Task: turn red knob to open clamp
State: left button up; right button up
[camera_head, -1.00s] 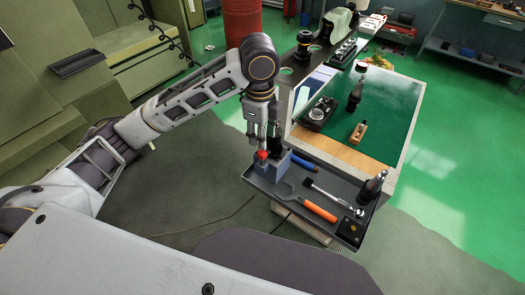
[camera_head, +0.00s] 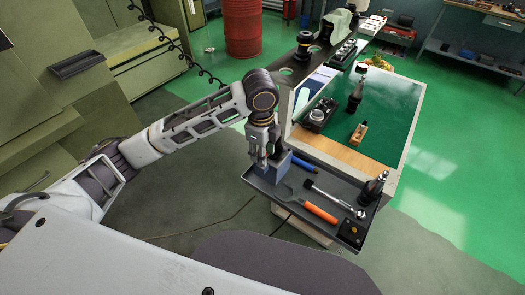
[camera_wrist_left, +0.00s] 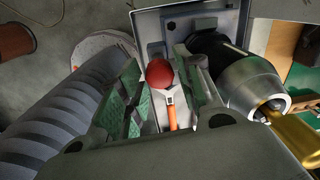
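The blue-grey clamp block (camera_head: 272,177) sits at the left corner of the dark tray (camera_head: 318,185) on the cart's near side. My left gripper (camera_head: 262,163) points down right over it and hides the red knob in the head view. In the left wrist view the red knob (camera_wrist_left: 159,73) shows as a round red top between the two fingers of my left gripper (camera_wrist_left: 160,88). The fingers stand apart, one on each side of it. I cannot tell whether either touches the knob. My right gripper is not in view.
The tray also holds an orange-handled wrench (camera_head: 319,212), a ratchet (camera_head: 335,199), a blue-handled tool (camera_head: 303,164), a tool holder (camera_head: 373,188) and a black block (camera_head: 351,232). The cart's green top (camera_head: 385,105) lies behind. A red barrel (camera_head: 242,28) stands farther back.

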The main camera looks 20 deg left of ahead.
pick_arm(q)
jog(key=c, duration=0.7)
jog(key=shift+c, duration=0.2)
